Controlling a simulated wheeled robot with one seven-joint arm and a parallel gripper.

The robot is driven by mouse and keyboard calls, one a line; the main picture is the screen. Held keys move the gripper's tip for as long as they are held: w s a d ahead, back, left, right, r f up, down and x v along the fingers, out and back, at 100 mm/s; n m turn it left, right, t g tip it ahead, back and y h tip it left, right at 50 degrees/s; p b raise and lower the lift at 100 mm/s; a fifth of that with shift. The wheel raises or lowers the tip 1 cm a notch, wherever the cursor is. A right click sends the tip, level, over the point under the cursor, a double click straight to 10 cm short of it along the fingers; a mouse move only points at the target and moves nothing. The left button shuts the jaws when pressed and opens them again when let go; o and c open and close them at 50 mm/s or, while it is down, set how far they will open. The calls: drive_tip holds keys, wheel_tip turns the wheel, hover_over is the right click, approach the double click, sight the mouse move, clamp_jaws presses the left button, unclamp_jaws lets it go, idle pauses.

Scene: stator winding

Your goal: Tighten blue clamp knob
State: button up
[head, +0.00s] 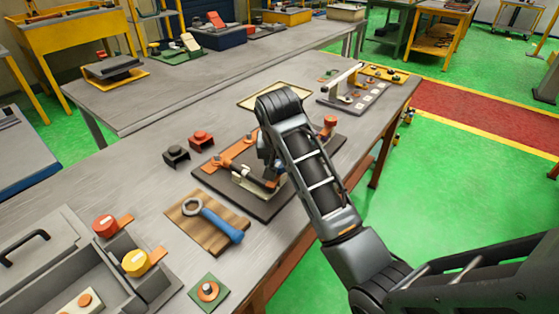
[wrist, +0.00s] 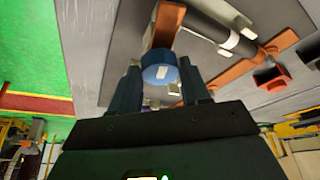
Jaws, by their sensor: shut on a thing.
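The blue clamp knob (wrist: 158,75) shows in the wrist view as a round blue cap with a pale mark, on an orange bracket (wrist: 168,22). My gripper (wrist: 160,82) has a dark finger on each side of the knob and is shut on it. In the head view my gripper is hidden behind my arm, over the dark fixture plate (head: 262,208). An orange clamp (head: 241,146) and a dark cylinder (head: 247,174) lie on that plate. The cylinder (wrist: 228,38) also shows in the wrist view.
A wooden board (head: 190,227) holds a blue-handled tool (head: 222,222) left of the fixture. Black (head: 176,155) and red (head: 201,140) blocks stand behind it. Red (head: 105,225) and yellow (head: 135,263) knobs stand at the front left. The table's right edge is close to the fixture.

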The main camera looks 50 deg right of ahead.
sight(276, 180)
drive_tip(key=shift+w+r+m+h, duration=0.2)
drive_tip(key=shift+r+m+h, duration=0.1)
drive_tip(key=shift+m, duration=0.5)
drive_tip(key=o, duration=1.1)
drive_tip(key=shift+s+f, duration=0.1)
drive_tip(key=shift+f, duration=0.1)
drive_tip(key=shift+c, duration=0.2)
drive_tip(key=v, duration=0.7)
drive_tip(key=shift+r, duration=0.35)
drive_tip(key=shift+a, duration=0.1)
